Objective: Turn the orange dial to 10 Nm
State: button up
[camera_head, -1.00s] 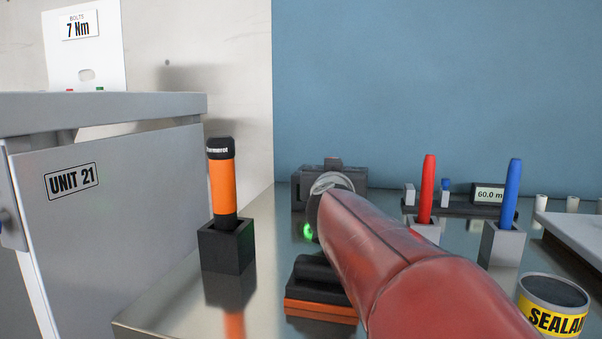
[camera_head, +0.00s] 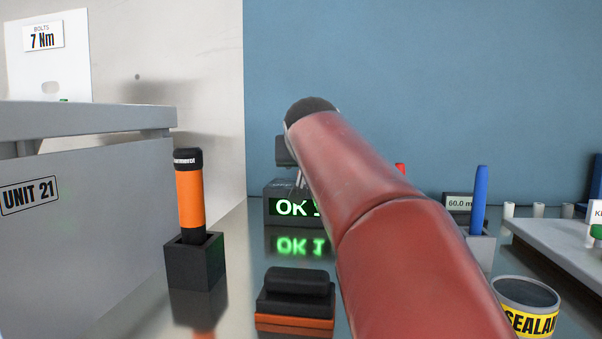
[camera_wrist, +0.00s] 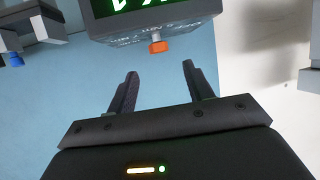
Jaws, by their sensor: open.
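The small orange dial (camera_wrist: 158,47) sits on the edge of a dark device (camera_wrist: 190,25) with a lit green display in the wrist view. Small white print runs beside the dial, too blurred to read. My gripper (camera_wrist: 159,82) is open and empty, its two dark fingers pointing toward the dial. The dial appears between and beyond the fingertips, apart from them. In the head view the dark device (camera_head: 272,190) shows green text starting "OK 1", the rest covered by my red arm. The dial cannot be made out there.
An orange-black torch (camera_head: 190,200) stands in a black holder at left, beside the grey UNIT 21 cabinet (camera_head: 90,230). A black-and-orange block (camera_head: 295,300) lies in front of the device. A sealant can (camera_head: 527,305) and a blue marker (camera_head: 480,195) are at right.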

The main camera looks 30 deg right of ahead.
aim_at(305, 185)
jog(key=p+x, duration=0.1)
jog(key=x, duration=0.6)
jog(key=shift+w+d+f, duration=0.15)
jog(key=shift+w+f, duration=0.05)
jog(key=shift+w, duration=0.1)
jog(key=shift+c, duration=0.4)
jog(key=c, duration=0.9)
jog(key=shift+y, duration=0.3)
jog(key=shift+n+y+p, duration=0.4)
jog(key=shift+n+p, duration=0.05)
jog(key=shift+n, duration=0.15)
jog(key=o, duration=1)
